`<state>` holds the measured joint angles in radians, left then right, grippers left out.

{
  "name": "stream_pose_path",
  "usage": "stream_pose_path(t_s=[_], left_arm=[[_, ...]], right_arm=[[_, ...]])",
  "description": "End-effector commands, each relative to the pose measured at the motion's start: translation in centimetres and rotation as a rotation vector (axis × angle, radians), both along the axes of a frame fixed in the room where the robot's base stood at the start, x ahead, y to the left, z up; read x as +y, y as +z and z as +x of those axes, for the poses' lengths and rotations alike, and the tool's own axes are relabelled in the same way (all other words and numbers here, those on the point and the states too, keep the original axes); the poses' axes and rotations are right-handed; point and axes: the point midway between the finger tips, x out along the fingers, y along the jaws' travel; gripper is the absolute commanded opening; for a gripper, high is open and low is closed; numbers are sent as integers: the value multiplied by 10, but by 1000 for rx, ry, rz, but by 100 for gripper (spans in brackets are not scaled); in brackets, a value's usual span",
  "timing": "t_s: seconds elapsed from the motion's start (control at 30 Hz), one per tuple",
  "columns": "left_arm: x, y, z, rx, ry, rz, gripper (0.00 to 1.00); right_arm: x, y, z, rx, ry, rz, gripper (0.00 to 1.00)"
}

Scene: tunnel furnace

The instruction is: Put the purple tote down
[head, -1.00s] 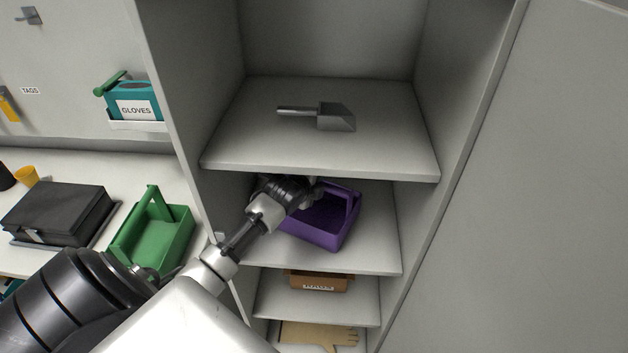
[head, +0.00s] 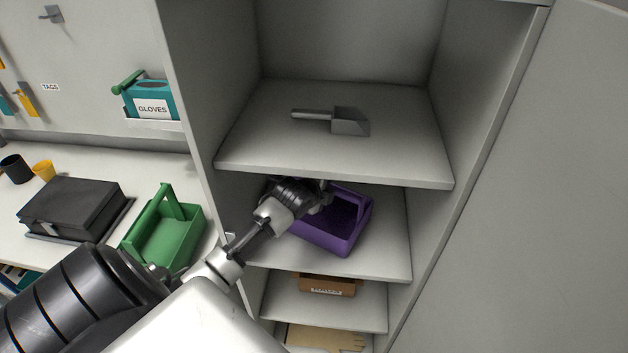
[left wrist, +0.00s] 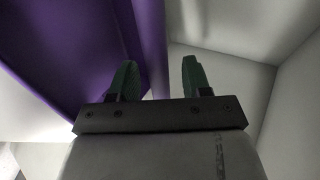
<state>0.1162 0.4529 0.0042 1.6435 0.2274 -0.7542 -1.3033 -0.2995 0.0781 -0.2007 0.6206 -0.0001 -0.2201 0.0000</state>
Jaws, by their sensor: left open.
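The purple tote (head: 340,236) sits on the cabinet's second visible shelf, upright and turned at an angle, with its handle standing up. My left gripper (head: 322,190) is at the tote's back left, under the top shelf, and my wrist hides part of the tote. In the left wrist view my left gripper (left wrist: 160,82) has its green fingers apart. A purple part of the tote (left wrist: 80,45) runs past the left finger and behind the gap. I cannot tell whether the fingers touch it. My right gripper is not in view.
A metal scoop (head: 345,121) lies on the top shelf (head: 270,160) above my arm. A brown bin (head: 328,285) is on the shelf below. A green tote (head: 172,240) and black case (head: 75,205) stand on the left bench. The cabinet door (head: 560,200) is at right.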

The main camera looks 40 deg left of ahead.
Motion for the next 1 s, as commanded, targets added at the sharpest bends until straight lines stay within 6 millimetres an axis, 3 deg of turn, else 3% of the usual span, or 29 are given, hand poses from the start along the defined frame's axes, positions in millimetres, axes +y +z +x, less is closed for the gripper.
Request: stream_pose_path(t_s=[0.5,1.0], left_arm=[[-13,49,-80,0,-2,3,48],[-15,55,-91,3,2,-3,48]], right_arm=[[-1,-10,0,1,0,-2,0],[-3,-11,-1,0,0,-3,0]])
